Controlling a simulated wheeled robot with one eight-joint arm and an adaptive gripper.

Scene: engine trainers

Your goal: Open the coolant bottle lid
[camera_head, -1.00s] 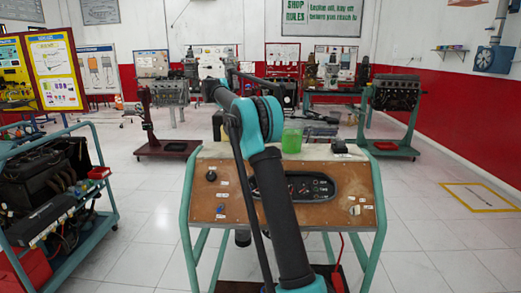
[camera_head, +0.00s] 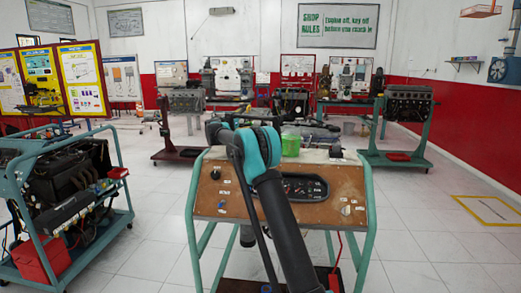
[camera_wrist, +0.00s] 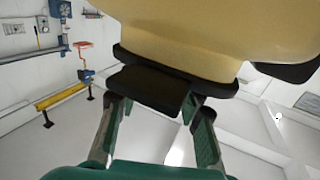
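In the wrist view my gripper (camera_wrist: 156,124) has its two fingers spread apart, with nothing clearly held. Just beyond the fingertips is a black block (camera_wrist: 150,90) under a black rim. Above the rim is a large cream-yellow body (camera_wrist: 215,35), cut off by the top edge. I cannot tell whether this is the coolant bottle and its lid, or whether the fingers touch the block. In the head view a green container (camera_head: 291,142) stands on top of the engine trainer bench (camera_head: 215,190). My arm crosses in front of the bench and my gripper is hidden there.
A trolley (camera_head: 75,185) with a black engine and a red box (camera_head: 42,257) stands at the left. Engine stands (camera_head: 408,108) are at the back right and back left. The tiled floor (camera_head: 430,230) right of the bench is clear.

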